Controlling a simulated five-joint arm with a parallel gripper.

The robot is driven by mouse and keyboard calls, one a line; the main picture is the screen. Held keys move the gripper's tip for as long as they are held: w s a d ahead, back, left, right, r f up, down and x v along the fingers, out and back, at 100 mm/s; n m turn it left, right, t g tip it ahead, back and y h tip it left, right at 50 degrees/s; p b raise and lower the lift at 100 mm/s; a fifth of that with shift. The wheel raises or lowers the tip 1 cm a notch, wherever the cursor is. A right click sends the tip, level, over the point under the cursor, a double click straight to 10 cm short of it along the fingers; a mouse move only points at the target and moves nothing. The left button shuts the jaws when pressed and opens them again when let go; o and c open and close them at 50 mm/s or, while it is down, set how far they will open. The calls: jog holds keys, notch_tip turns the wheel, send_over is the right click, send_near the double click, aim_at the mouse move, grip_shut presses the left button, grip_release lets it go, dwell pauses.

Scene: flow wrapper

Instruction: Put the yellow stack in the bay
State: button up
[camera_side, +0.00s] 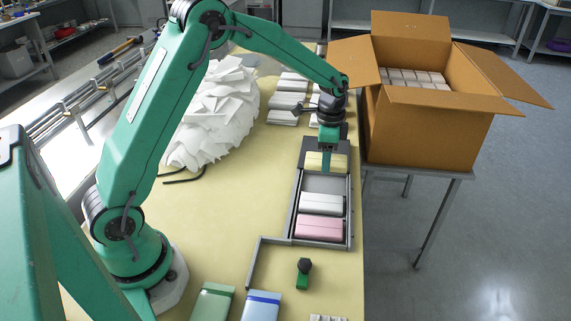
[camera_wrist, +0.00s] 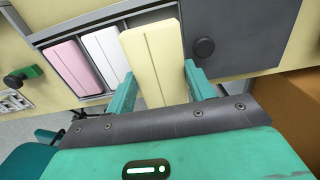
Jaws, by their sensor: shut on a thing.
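The yellow stack (camera_side: 326,162) is between the fingers of my gripper (camera_side: 328,158), at the far end of the grey bay (camera_side: 293,207). In the wrist view the yellow stack (camera_wrist: 152,60) stands between the two green fingers of my gripper (camera_wrist: 160,92), which is shut on it. A white stack (camera_side: 320,204) and a pink stack (camera_side: 319,228) lie side by side in the near part of the bay. An empty grey slot (camera_side: 326,184) shows between the white stack and the yellow one. I cannot tell whether the yellow stack touches the bay floor.
An open cardboard box (camera_side: 430,125) with white stacks inside stands on a side table at right. A pile of white sheets (camera_side: 213,115) is left of the bay. Green (camera_side: 212,302) and blue (camera_side: 261,305) stacks lie at the front. A dark knob (camera_side: 304,268) stands before the bay.

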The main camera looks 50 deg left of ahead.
aim_at(324, 185)
jog(key=shift+f, duration=0.2)
jog(key=shift+f, duration=1.75)
jog(key=shift+f, duration=1.45)
dwell(0.9)
jog(key=o, duration=0.9)
jog(key=shift+c, duration=1.1)
jog(key=shift+r, duration=0.2)
